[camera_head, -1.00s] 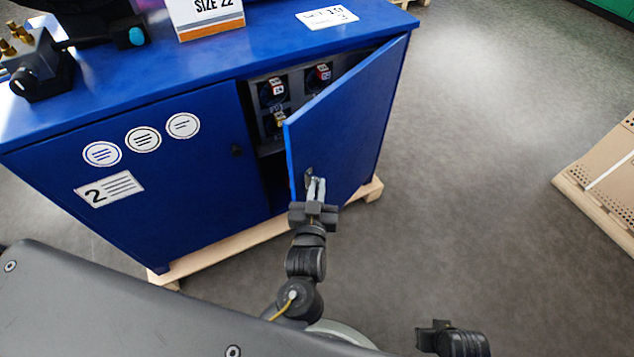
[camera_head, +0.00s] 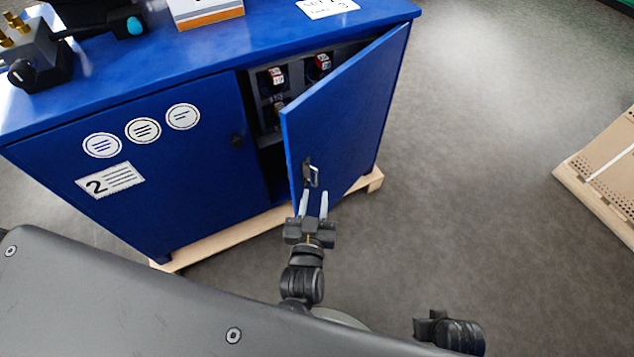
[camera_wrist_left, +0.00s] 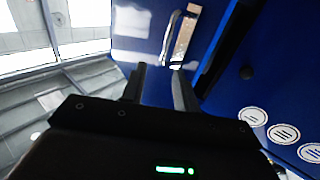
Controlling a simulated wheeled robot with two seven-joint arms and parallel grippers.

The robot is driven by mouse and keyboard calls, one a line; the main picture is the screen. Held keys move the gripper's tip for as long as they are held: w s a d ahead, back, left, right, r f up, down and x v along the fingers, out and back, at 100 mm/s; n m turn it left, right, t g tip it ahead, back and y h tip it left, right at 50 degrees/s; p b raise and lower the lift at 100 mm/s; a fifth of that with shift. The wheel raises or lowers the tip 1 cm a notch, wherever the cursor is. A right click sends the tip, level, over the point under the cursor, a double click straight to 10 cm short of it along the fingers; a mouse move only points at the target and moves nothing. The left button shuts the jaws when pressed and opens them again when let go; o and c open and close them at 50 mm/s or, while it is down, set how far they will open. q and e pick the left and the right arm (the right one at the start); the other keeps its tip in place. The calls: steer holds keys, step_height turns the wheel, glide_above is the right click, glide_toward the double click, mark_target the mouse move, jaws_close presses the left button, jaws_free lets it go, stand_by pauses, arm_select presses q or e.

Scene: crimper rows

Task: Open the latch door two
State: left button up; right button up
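The right-hand cabinet door (camera_head: 345,125) stands partly open, swung out toward me, with compartments showing behind it. Its metal latch handle (camera_head: 313,176) is near the door's free edge; it also shows in the left wrist view (camera_wrist_left: 186,38). My left gripper (camera_head: 313,194) is open and empty, its two fingers spread just below the handle and apart from it. In the left wrist view its fingers (camera_wrist_left: 159,73) point toward the door below the handle. The left-hand door (camera_head: 170,185), marked "2", is closed. A dark part of my right arm (camera_head: 450,335) shows at the bottom; its fingers are unclear.
The blue cabinet (camera_head: 225,50) stands on a wooden pallet (camera_head: 215,245). Boxes (camera_head: 275,76) with red-and-white labels sit inside. Tools (camera_head: 38,60) and a carton (camera_head: 205,12) are on top. Another pallet load (camera_head: 605,165) is at the right. The floor between is clear.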

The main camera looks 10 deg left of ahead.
arm_select(q)
steer(key=s, duration=0.4)
steer(key=shift+d, duration=0.3)
arm_select(e)
steer(key=shift+w+f, duration=0.1)
steer(key=shift+w, duration=0.3)
